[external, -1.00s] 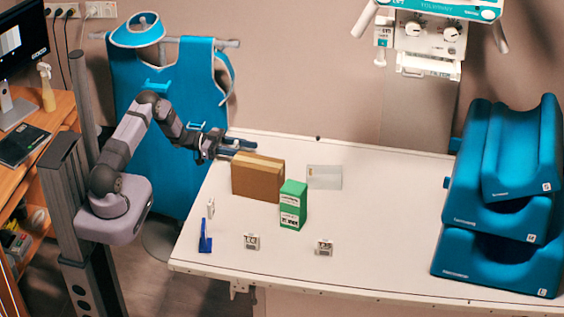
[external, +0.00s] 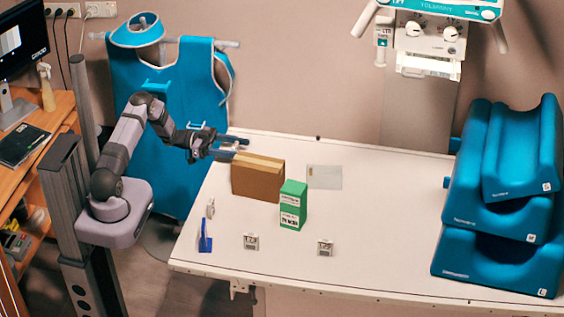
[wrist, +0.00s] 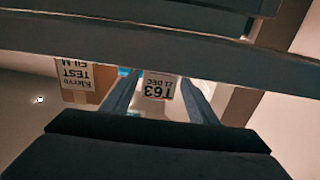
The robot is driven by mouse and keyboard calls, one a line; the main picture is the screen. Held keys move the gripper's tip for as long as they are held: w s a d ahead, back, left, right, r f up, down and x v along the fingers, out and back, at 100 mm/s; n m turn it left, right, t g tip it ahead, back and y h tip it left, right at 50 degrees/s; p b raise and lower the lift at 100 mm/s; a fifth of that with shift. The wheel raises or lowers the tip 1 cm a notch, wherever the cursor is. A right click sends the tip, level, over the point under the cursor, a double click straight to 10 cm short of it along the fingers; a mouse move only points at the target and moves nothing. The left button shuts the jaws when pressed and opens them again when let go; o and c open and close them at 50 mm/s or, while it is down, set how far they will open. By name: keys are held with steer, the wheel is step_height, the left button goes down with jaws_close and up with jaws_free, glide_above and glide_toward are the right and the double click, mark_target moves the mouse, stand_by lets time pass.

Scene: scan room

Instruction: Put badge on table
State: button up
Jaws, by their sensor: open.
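My gripper (external: 241,148) is open above the far left part of the table (external: 390,230), beside the upper left of a brown box (external: 257,182). In the wrist view its two dark fingers (wrist: 158,98) stand apart. A pale tag (wrist: 157,85) with upside-down text like "T63 12 DEC" shows between them, and I cannot tell how far beyond them it is. Two small white badge-like pieces (external: 251,242) (external: 325,248) with dark print stand on the table near its front edge. I cannot tell which piece is the task's badge.
A green box (external: 293,205) stands right of the brown box. A clear sheet (external: 324,177) lies behind it. A blue upright piece (external: 205,237) stands at the front left. Blue cushions (external: 500,220) fill the right end. A blue apron (external: 165,110) hangs behind my arm.

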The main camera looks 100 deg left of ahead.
mark_target(233, 147)
steer(key=shift+s+a+b, duration=0.15)
steer(key=shift+s+b, duration=0.15)
steer(key=shift+s, duration=0.7)
steer(key=shift+s+a+b, duration=0.15)
steer(key=shift+s+b, duration=0.1)
steer(key=shift+s, duration=0.7)
steer(key=shift+o, duration=0.5)
steer(key=shift+w+d+r+g+p, duration=0.2)
steer(key=shift+r+g+p, duration=0.35)
steer(key=shift+p, duration=0.4)
steer(key=shift+w+d+r+g+p, duration=0.15)
steer(key=shift+r+g+p, duration=0.1)
steer(key=shift+g+p, duration=0.35)
steer(key=shift+d+r+g+p, duration=0.15)
steer(key=shift+g+p, duration=0.2)
steer(key=shift+p, duration=0.35)
steer(key=shift+d+g+p, duration=0.1)
steer(key=shift+g+p, duration=0.4)
steer(key=shift+g, duration=0.2)
steer(key=shift+f, duration=0.3)
steer(key=shift+a+p+x, duration=0.1)
steer(key=shift+p+x, duration=0.55)
steer(key=shift+x, duration=1.1)
steer(key=shift+a+p+x, duration=0.15)
steer(key=shift+p+x, duration=0.45)
steer(key=shift+x, duration=1.1)
